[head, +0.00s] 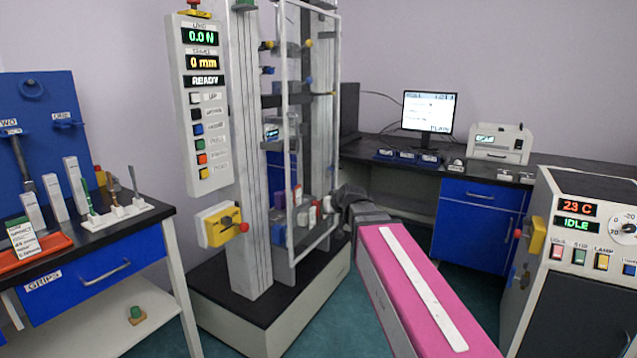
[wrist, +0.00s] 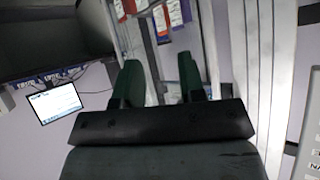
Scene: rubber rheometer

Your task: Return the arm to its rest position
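My arm, with a pink and white link, reaches from the lower right of the head view toward the tall test machine (head: 250,150). Its dark wrist end is beside the machine's clear-framed guard door (head: 312,120); the fingers are hard to make out there. In the wrist view my gripper (wrist: 160,78) shows two dark green fingers set apart with a gap between them. Nothing is held between them. Pale machine uprights (wrist: 250,70) stand just beyond and to the right of the fingers. Whether the gripper touches the machine cannot be told.
A bench with blue drawers (head: 85,280) and several grips stands at left. A yellow box with a red-tipped knob (head: 215,225) juts from the machine. A back bench carries a monitor (head: 428,112) and printer (head: 500,143). A control cabinet (head: 580,240) stands at right. Green floor shows between.

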